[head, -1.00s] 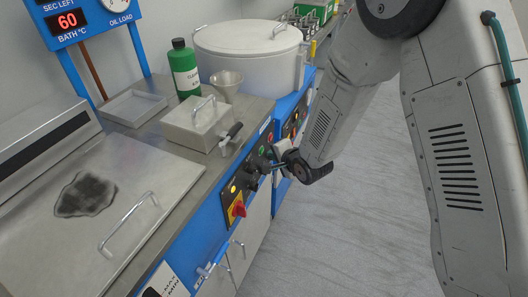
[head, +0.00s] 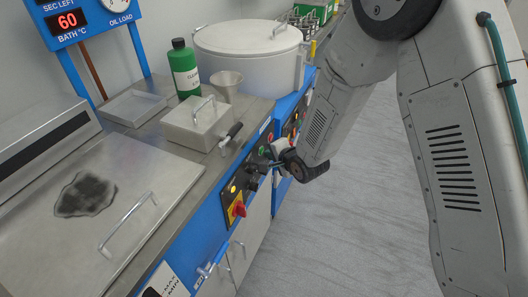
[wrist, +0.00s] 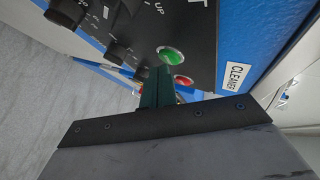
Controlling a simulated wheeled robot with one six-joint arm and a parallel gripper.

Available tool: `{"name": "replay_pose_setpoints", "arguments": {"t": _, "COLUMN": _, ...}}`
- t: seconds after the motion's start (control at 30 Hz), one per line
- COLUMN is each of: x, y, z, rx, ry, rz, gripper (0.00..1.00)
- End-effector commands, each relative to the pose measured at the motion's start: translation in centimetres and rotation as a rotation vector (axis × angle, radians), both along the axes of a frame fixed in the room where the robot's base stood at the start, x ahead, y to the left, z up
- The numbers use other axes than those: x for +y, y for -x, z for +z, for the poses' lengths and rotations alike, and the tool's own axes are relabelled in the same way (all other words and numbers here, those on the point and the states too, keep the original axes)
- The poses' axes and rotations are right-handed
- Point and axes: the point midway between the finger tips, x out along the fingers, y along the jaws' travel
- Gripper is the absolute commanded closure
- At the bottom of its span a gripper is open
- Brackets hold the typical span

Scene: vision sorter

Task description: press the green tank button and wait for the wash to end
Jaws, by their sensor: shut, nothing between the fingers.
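The green button (wrist: 171,57) is round with a metal rim on a dark control panel (wrist: 120,28), in the wrist view. A red button (wrist: 183,80) sits beside it. My gripper (wrist: 160,72) is shut and empty. Its dark green fingertips point at the panel and overlap the area just beside the green button; I cannot tell whether they touch. In the head view my gripper (head: 272,164) is at the panel on the blue bench front. The closed tank lid (head: 150,180) has a handle and a dark patch. The wall display (head: 80,20) reads 60 for bath °C; its seconds value is cut off.
Black knobs and a red-yellow rotary switch (head: 237,208) sit on the same panel. On the bench stand a lidded metal box (head: 195,125), a green bottle (head: 185,70), a metal cup (head: 227,85) and a large white pot (head: 245,55). The floor at right is clear.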

Motion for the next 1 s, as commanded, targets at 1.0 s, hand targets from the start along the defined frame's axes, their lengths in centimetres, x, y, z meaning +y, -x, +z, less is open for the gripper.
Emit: {"name": "replay_pose_setpoints", "arguments": {"t": 1.0, "x": 0.80, "y": -0.33, "z": 0.04, "rx": -0.002, "ry": -0.001, "rz": 0.001, "gripper": 1.00}}
